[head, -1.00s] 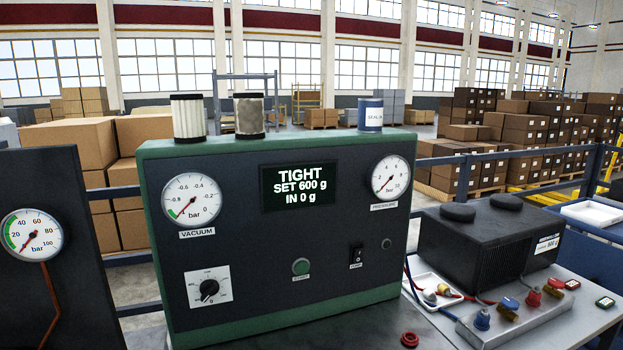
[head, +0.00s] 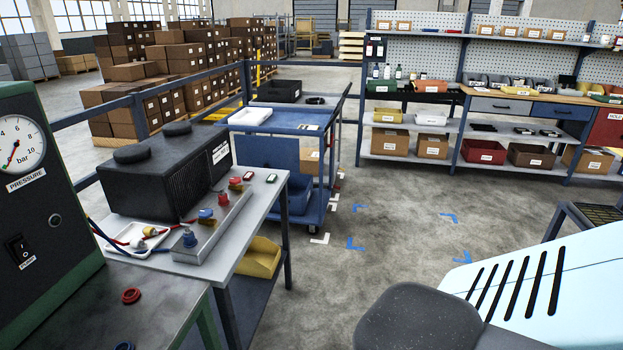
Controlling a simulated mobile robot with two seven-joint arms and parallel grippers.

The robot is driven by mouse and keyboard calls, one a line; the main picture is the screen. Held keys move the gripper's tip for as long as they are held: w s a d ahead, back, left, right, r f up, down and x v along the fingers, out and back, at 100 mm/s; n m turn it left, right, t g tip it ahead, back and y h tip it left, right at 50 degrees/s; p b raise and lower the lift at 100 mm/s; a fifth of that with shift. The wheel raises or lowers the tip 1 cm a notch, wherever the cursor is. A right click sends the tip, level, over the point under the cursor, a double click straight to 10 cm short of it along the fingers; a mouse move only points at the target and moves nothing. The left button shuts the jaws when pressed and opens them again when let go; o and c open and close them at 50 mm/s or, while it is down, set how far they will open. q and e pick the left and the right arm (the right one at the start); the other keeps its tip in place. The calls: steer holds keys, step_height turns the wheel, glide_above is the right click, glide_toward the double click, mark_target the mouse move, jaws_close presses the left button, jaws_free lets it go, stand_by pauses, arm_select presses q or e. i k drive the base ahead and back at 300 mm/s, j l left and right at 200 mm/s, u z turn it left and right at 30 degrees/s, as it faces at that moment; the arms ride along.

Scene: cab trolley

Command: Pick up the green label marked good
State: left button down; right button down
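A small tag with a green edge (head: 272,178), which looks like the green label, lies on the grey bench top (head: 240,232) near its far right corner. Its print is too small to read. A similar tag with a red edge (head: 249,176) lies just left of it. Neither of my grippers shows in the head view.
A black unit with two round caps (head: 160,170), a metal block with coloured fittings (head: 217,222) and a white tray (head: 137,238) stand on the bench. A blue trolley (head: 277,119) stands behind it. Open floor (head: 385,200) lies right of the bench, before stocked shelves.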

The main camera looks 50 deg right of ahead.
mark_target(271, 178)
steer(key=z, duration=1.3)
steer(key=i+l+z, duration=0.2)
steer(key=i, duration=0.6)
steer(key=i+l+z, duration=0.2)
steer(key=i, duration=0.6)
